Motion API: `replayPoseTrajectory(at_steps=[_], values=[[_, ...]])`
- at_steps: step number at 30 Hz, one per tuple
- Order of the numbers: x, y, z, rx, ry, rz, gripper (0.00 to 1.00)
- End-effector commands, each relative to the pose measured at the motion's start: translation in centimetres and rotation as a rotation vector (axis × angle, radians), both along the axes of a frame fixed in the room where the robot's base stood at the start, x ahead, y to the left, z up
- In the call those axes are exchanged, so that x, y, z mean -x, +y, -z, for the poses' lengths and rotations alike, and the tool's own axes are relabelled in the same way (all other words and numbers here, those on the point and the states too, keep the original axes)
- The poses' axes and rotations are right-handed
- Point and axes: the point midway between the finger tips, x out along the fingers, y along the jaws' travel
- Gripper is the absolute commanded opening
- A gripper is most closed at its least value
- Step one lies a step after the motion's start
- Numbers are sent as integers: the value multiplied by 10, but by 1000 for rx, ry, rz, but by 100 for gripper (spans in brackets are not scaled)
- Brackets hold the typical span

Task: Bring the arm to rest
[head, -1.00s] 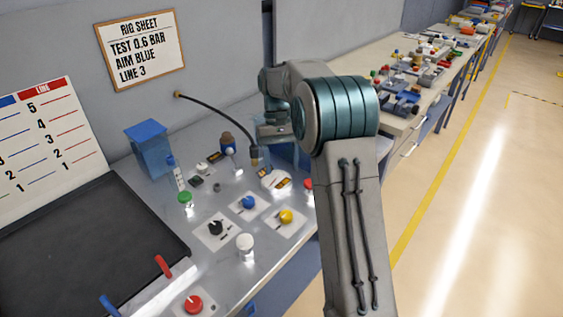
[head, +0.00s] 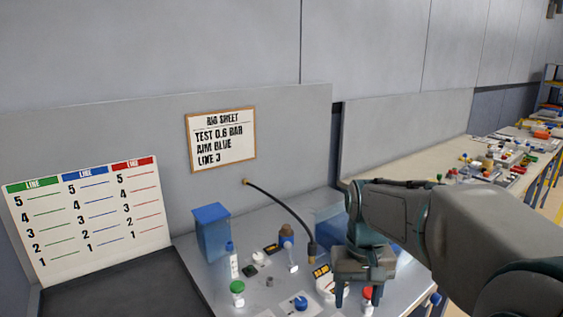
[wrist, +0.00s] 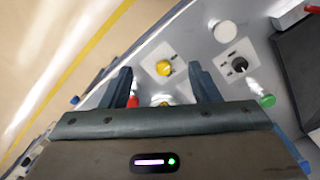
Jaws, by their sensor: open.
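My gripper (head: 356,297) hangs over the right part of the grey bench panel, at the end of my arm, which comes in from the right. Its two fingers point down and stand apart, with nothing between them that I can see held.
A black hose (head: 287,207) curves from the wall to the panel, left of my gripper. A chart board (head: 90,222) leans behind a dark tray (head: 125,285).

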Motion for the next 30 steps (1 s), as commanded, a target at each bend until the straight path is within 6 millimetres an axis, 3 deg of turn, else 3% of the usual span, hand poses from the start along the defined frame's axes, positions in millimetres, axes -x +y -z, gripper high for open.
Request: replayPoseTrajectory(at_steps=[6, 13, 19, 30], values=[[61, -1, 6, -3, -132, -2, 56], [107, -1, 24, -8, -241, -5, 56], [121, -1, 33, -10, -279, -6, 56], [122, -1, 33, -10, -281, -6, 56]])
